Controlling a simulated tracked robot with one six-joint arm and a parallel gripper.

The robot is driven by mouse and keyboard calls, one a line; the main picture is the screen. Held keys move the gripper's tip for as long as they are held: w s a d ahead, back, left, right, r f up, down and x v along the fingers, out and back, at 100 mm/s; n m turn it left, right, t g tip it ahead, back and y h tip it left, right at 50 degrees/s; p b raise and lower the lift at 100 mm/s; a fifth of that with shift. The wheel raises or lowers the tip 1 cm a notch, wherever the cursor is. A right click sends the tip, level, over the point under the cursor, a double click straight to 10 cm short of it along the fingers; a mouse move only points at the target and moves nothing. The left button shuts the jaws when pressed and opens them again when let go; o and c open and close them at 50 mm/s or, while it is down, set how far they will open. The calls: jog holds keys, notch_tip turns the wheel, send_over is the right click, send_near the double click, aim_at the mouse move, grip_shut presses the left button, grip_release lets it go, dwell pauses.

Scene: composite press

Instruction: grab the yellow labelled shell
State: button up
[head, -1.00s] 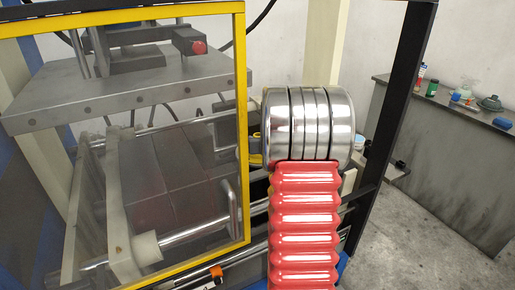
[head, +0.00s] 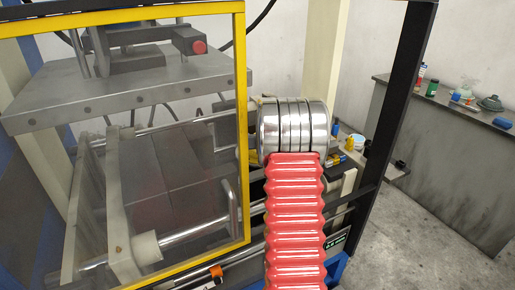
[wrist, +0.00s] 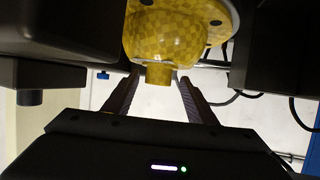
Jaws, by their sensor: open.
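A yellow, checker-patterned shell (wrist: 168,32) fills the top middle of the wrist view. It has a rounded body, a flange with dark holes and a short round stub (wrist: 158,73) pointing toward my gripper. My gripper (wrist: 159,79) is open, with one dark finger on each side of the stub. Gaps show on both sides at the fingertips, and the fingers do not look closed on it. In the head view my arm hides my gripper, and I cannot make out the shell clearly there.
A press with a yellow-framed clear guard (head: 243,120) stands left of my arm. A black upright post (head: 398,110) stands to the right. Small blue and yellow items (head: 336,129) show just beyond my arm. A grey bench (head: 450,125) with small items stands far right.

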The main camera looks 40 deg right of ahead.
jog(key=shift+x, duration=2.6)
jog(key=shift+s+d, duration=0.1)
jog(key=shift+c, duration=0.3)
jog(key=shift+f, duration=0.1)
grip_shut()
